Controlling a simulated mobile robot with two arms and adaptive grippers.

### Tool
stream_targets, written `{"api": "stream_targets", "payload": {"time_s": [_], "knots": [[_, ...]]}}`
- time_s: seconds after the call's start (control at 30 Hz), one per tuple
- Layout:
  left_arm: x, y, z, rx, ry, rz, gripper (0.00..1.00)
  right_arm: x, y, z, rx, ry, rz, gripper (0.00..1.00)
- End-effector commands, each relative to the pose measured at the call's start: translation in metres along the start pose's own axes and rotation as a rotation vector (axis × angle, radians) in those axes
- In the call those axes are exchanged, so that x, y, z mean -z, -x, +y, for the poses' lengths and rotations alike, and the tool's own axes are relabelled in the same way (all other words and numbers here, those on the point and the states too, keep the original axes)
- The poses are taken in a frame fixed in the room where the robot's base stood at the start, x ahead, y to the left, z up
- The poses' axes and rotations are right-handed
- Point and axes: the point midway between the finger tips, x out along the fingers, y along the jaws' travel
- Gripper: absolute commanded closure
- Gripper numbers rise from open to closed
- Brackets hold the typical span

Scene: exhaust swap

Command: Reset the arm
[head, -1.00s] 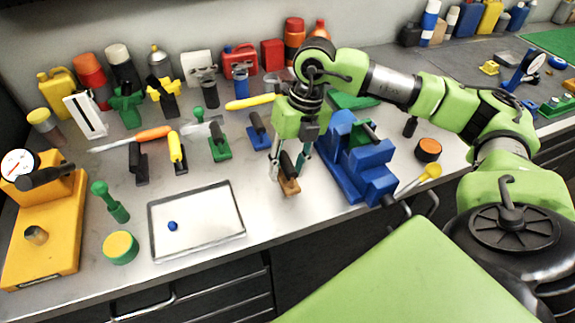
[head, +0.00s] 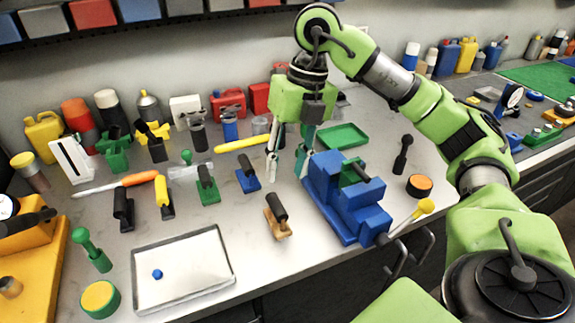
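My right gripper (head: 288,168) hangs from the green arm that comes in from the right. It is raised above the bench, just left of the blue vise (head: 345,200), with its fingers pointing down. The two fingers are apart and nothing shows between them. A stamp-like tool with a black handle and tan base (head: 277,217) stands on the bench below and in front of the fingers, clear of them. My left gripper is not in the picture.
A white tray (head: 215,285) with a small blue ball (head: 157,274) lies front left. A yellow press (head: 30,265) stands at the left edge. A green tray (head: 341,137) lies behind the vise. Bottles and cans line the wall. An orange-topped puck (head: 420,185) sits right of the vise.

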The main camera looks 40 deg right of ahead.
Motion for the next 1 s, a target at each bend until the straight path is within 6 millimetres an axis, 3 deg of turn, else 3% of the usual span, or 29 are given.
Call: {"api": "stream_targets", "payload": {"time_s": [0.63, 1.0], "knots": [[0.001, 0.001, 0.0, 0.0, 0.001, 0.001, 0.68, 0.0, 0.006, 0.0, 0.0, 0.0, 0.0, 0.65], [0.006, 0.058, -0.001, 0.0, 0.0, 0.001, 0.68, 0.0, 0.062, 0.012, 0.0, 0.0, 0.0, 0.65]]}}
